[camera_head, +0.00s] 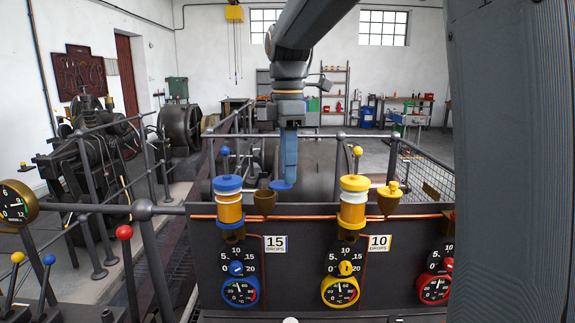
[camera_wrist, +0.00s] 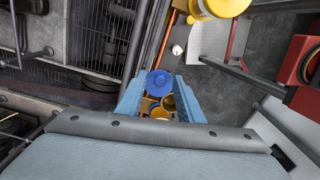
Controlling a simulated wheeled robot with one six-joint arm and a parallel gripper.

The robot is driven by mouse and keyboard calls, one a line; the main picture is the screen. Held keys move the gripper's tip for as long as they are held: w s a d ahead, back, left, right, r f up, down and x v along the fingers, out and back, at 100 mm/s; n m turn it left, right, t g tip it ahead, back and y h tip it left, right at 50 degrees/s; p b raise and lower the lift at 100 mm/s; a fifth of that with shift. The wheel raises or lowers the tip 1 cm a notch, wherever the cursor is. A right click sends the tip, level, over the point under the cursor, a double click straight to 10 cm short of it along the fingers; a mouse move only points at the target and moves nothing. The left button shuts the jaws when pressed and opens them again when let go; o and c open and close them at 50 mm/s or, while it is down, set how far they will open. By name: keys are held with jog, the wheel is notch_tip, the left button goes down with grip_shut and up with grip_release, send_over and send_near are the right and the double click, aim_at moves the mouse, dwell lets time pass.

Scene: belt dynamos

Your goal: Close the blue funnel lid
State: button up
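The blue funnel lid (camera_head: 281,185) is a flat disc to the right of its brass funnel (camera_head: 265,201). The funnel's mouth looks uncovered. The blue-capped oiler (camera_head: 228,203) stands just left of the funnel. My gripper (camera_head: 289,180) points down right at the lid, with its blue fingers partly overlapping it. In the wrist view my gripper (camera_wrist: 159,84) is open, and the round blue lid (camera_wrist: 160,79) with its centre knob shows between the fingertips. The funnel (camera_wrist: 168,102) shows just below it. I cannot tell whether the fingers touch the lid.
A yellow-capped oiler (camera_head: 354,203) stands to the right, with a yellow lid (camera_head: 392,189) on its funnel. A railing (camera_head: 340,136) runs behind. A copper pipe (camera_head: 315,217) crosses the dark panel (camera_head: 295,290), which bears gauges and number cards.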

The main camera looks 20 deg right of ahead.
jog(key=shift+f, duration=0.3)
grip_shut()
